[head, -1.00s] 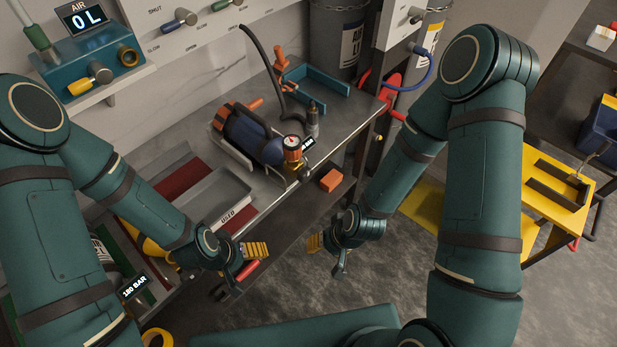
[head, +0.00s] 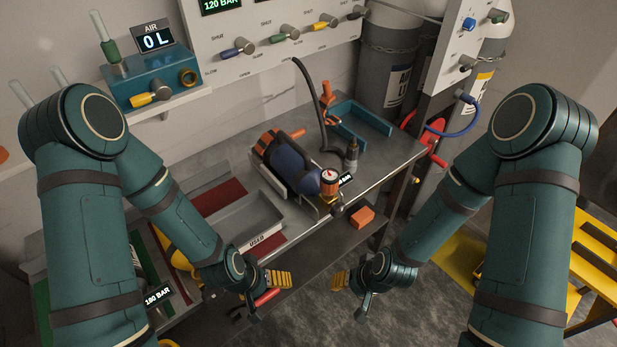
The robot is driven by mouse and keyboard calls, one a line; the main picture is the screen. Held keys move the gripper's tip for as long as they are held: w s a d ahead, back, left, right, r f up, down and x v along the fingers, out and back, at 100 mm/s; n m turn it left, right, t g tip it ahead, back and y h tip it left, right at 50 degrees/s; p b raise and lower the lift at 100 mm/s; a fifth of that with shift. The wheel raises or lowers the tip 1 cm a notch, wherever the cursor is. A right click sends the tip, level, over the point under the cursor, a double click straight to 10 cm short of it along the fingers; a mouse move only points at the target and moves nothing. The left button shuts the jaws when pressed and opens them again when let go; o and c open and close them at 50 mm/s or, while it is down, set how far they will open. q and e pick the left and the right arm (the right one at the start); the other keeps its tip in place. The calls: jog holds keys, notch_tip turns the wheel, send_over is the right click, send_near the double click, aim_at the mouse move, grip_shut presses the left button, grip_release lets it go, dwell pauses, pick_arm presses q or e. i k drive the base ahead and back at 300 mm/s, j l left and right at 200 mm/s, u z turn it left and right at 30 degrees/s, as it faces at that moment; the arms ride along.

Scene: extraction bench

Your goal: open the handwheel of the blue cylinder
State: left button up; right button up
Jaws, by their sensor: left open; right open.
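The blue cylinder (head: 288,160) lies tilted in a grey cradle on the bench, an orange and black piece at its upper end. At its near end is a valve with a round red-rimmed gauge (head: 329,181). A small dark knob (head: 337,208) shows just below the gauge. I cannot tell for sure whether it is the handwheel, or how far it is turned. My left gripper (head: 267,291) is open, in front of the bench and apart from the cylinder. My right gripper (head: 351,291) is open and empty, below and apart from the valve.
A grey tray marked USED (head: 238,226) lies left of the cylinder. An orange block (head: 361,216) is below the bench's front edge. A black hose (head: 306,105) and a teal bracket (head: 358,128) stand behind. A red bar (head: 266,298) shows beside my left gripper.

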aim_at(338, 210)
jog(key=l+u, duration=0.15)
jog(key=u, duration=0.2)
jog(key=k+l+u, duration=0.15)
jog(key=u, duration=0.25)
jog(key=k+l+u, duration=0.1)
jog(key=u, duration=0.25)
